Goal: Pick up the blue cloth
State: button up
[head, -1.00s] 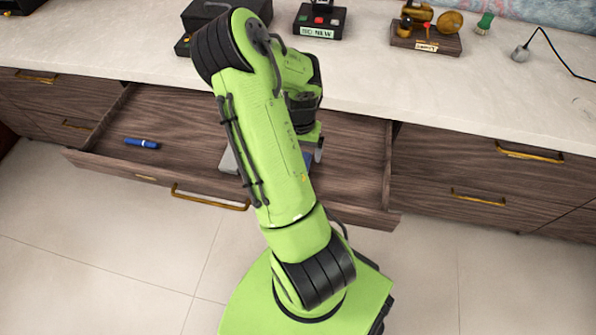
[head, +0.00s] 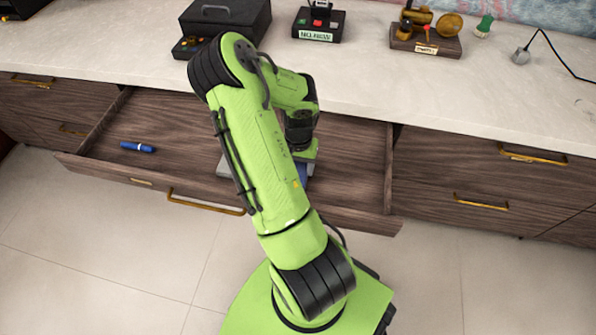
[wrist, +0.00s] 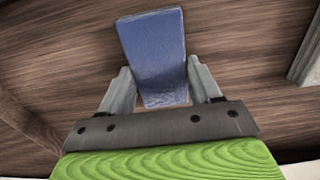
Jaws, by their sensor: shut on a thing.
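The blue cloth (wrist: 153,55) is a flat rectangular piece in the wrist view, its near end between the two fingers of my gripper (wrist: 163,90). The fingers are shut on it. In the head view only a small blue part of the cloth (head: 302,171) shows inside the open drawer; my arm hides the rest. My gripper's fingers are hidden behind my arm in the head view.
The open drawer (head: 350,165) has a dark wood floor and raised walls around my gripper. A blue marker-like item (head: 138,147) lies at its left. A grey object (head: 228,163) is partly hidden behind my arm. The countertop (head: 370,85) overhangs the drawer's back.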

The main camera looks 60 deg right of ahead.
aim_at(298, 168)
notch_tip(298, 168, up, 10)
jog(key=p, duration=0.4)
